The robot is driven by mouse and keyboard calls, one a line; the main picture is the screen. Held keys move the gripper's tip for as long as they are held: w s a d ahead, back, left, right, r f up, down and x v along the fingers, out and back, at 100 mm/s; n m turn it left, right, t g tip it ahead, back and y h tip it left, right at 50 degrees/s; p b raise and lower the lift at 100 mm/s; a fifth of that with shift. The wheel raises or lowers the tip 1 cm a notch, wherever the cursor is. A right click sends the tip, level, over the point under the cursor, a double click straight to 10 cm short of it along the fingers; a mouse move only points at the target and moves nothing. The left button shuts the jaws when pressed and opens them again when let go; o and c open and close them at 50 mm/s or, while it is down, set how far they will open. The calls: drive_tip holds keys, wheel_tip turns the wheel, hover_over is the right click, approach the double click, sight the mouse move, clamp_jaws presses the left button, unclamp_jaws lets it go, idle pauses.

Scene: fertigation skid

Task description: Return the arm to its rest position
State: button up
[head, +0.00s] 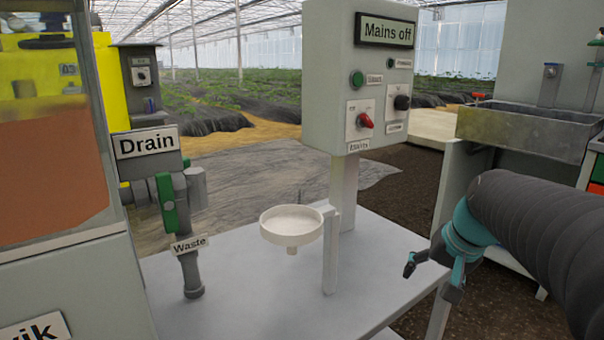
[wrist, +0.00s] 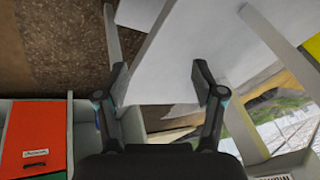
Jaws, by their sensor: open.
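My gripper (head: 432,277) is at the lower right in the head view, at the end of my dark arm. It hangs beside the right edge of the light grey skid table (head: 270,315). In the wrist view my gripper (wrist: 160,90) shows its two fingers spread wide apart, with nothing between them. The fingers appear clear of the control box and the funnel. Part of the gripper is hidden behind my arm in the head view.
A control box (head: 375,60) marked "Mains off" stands on a post. A white funnel dish (head: 291,224) is left of it. The drain pipe with green valve handle (head: 167,204) and a tank (head: 50,130) are at left. A sink (head: 530,128) is at right.

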drive_tip(key=s+a+n+p, duration=0.2)
drive_tip(key=s+a, duration=0.2)
drive_tip(key=s, duration=0.4)
drive_tip(key=s+a+n+h+p, duration=0.1)
drive_tip(key=s+a, duration=0.3)
drive_tip(key=s, duration=0.4)
drive_tip(key=shift+s+f+n+t+p, duration=0.4)
drive_tip(key=shift+n+p, duration=0.2)
drive_tip(key=shift+n, duration=0.2)
